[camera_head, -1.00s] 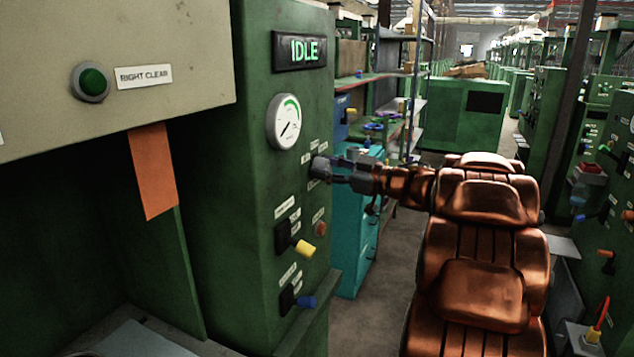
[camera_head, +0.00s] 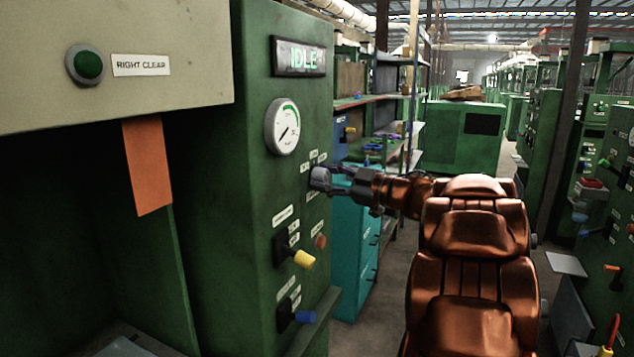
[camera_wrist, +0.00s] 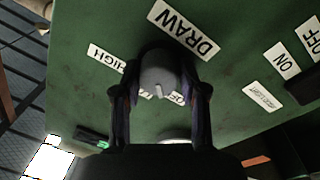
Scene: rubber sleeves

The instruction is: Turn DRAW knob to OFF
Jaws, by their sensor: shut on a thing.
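The DRAW knob is a grey round knob (camera_wrist: 158,70) on a green machine panel, beside its DRAW label (camera_wrist: 185,30) in the wrist view. A light mark on the knob points down in that picture, towards a label (camera_wrist: 176,97) mostly hidden behind the knob and finger. A HIGH label (camera_wrist: 106,58) lies to the left. My gripper (camera_wrist: 160,92) is shut on the knob, one finger on each side. In the head view my gripper (camera_head: 322,179) reaches the panel (camera_head: 240,200) below the gauge; the knob is hard to make out there.
An IDLE display (camera_head: 299,57) and a round gauge (camera_head: 283,127) are above the gripper. A yellow-handled switch (camera_head: 303,259) and a blue-handled switch (camera_head: 304,317) stick out below. A teal cabinet (camera_head: 352,245) stands behind the arm.

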